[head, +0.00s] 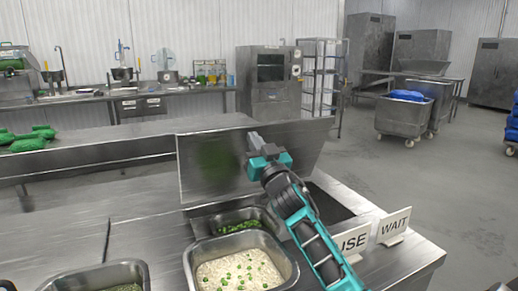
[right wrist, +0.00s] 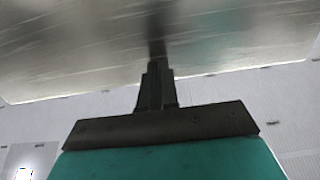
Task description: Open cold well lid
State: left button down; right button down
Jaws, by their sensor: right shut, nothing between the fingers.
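The cold well lid (head: 225,163) is a flat steel panel. It stands raised and steeply tilted at the back of the well, its inner face towards me. The open well (head: 330,203) shows below it, dark on the right, with a pan of green pieces (head: 240,216) on the left. My right gripper (head: 253,139) is shut and empty, in front of the lid near its upper edge. In the right wrist view the closed fingers (right wrist: 155,75) point at the lid's steel face (right wrist: 80,45); I cannot tell whether they touch it. My left gripper is not in view.
A pan of rice with green bits (head: 192,262) stands in front of the well, and another pan (head: 142,270) is at the lower left. A USE sign and a WAIT sign (head: 394,226) stand right of my arm. A steel table (head: 90,152) lies behind.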

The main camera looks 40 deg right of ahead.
dwell(0.3)
jog(key=w+r+p, duration=0.1)
jog(key=p, duration=0.1)
jog(key=w+r+g+p, duration=0.1)
jog(key=p, duration=0.2)
jog(key=shift+w+d+r+p, duration=0.2)
jog(key=shift+w+d+p, duration=0.1)
jog(key=shift+d, duration=0.05)
jog(key=f+x, duration=0.1)
jog(key=x, duration=0.6)
jog(key=shift+w, duration=0.3)
